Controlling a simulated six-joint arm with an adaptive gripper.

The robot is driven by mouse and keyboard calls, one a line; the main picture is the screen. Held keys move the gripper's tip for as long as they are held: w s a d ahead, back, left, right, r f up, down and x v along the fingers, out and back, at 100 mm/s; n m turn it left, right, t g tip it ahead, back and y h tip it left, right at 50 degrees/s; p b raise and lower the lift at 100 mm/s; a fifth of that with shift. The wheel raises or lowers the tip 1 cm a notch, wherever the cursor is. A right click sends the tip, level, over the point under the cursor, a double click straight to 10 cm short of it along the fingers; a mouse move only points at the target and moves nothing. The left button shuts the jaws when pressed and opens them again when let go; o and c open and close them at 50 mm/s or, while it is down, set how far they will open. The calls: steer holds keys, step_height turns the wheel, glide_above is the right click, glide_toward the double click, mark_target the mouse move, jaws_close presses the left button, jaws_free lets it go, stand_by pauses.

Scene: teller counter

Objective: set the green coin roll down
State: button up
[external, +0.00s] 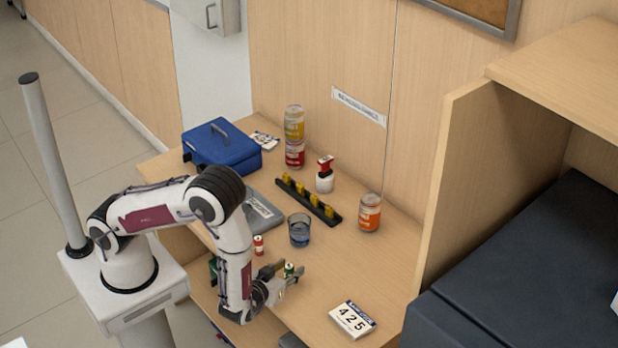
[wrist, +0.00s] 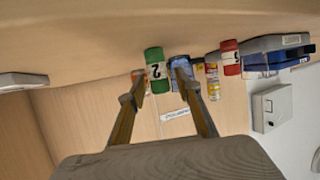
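The green coin roll (external: 289,269) stands upright on the counter, near the tips of my gripper in the external view. In the wrist view, which is upside down, the green coin roll (wrist: 158,84) shows a white band with a "2". My gripper (wrist: 158,76) is open, with one finger on each side of the roll and a small gap visible on both sides. In the external view, my gripper (external: 285,275) is low over the counter. I cannot tell how far the roll sits between the fingertips.
A red coin roll (external: 258,245) and a glass of blue liquid (external: 299,231) stand close by. A dark rack with yellow pieces (external: 310,199), stacked cans (external: 294,138), an orange can (external: 369,212) and a blue box (external: 222,147) stand farther back. A "425" calendar block (external: 352,319) lies at front right.

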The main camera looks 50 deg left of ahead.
steer(key=v, duration=1.1)
steer(key=shift+s+r, duration=0.2)
steer(key=shift+w+d, duration=0.1)
stand_by(0.7)
